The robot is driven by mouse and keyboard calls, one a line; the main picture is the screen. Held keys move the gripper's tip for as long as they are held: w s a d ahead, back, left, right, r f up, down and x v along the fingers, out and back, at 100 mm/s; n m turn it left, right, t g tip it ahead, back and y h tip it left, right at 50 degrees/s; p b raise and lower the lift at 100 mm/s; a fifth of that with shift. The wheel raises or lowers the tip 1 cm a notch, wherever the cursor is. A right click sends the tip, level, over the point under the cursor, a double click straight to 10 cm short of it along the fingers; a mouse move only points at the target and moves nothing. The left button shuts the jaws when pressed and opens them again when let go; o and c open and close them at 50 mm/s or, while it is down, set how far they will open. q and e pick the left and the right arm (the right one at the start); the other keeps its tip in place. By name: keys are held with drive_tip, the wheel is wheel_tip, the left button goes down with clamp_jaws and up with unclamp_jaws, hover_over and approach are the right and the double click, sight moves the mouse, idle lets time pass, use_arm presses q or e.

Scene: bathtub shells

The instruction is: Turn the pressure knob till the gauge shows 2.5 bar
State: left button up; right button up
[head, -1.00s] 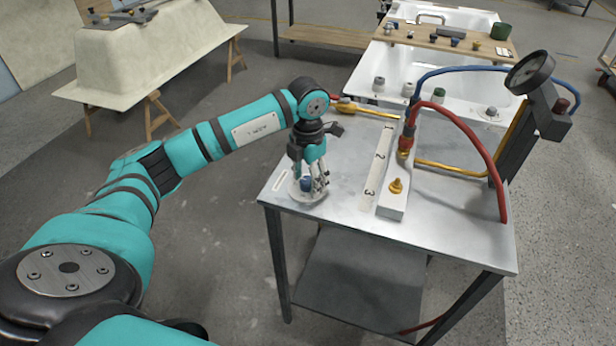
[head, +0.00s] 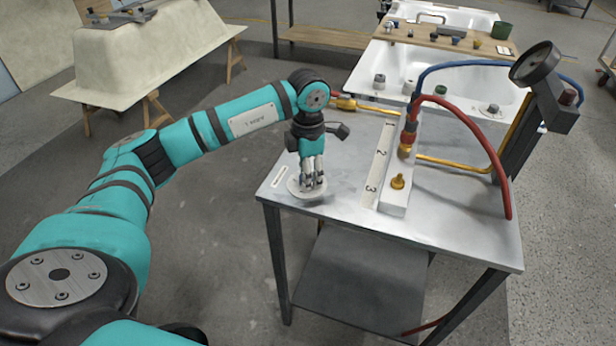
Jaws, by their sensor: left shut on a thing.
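The metal table (head: 440,235) stands right of the middle. My left gripper (head: 312,186) points down at the table's near left corner and is shut on the pressure knob, which its fingers hide. The knob's round pale base plate (head: 297,190) shows around the fingertips. The gauge (head: 535,63) is a dark round dial, tilted, on a post at the table's right side. Its face is too small and oblique for me to read the needle. My right gripper is not in view.
A manifold block with a brass fitting (head: 398,182) lies beside a strip numbered 1, 2, 3 (head: 378,165). A red hose (head: 478,135) and a blue hose (head: 450,66) arch over the table's right half. White tubs (head: 455,85) stand behind. The table's front right is clear.

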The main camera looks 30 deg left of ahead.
use_arm(q)
drive_tip(key=o, duration=1.1)
drive_tip(key=shift+o, duration=0.2)
drive_tip(key=shift+r, duration=0.15)
wheel_tip(320, 180, up, 12)
drive_tip(key=shift+f, duration=0.2)
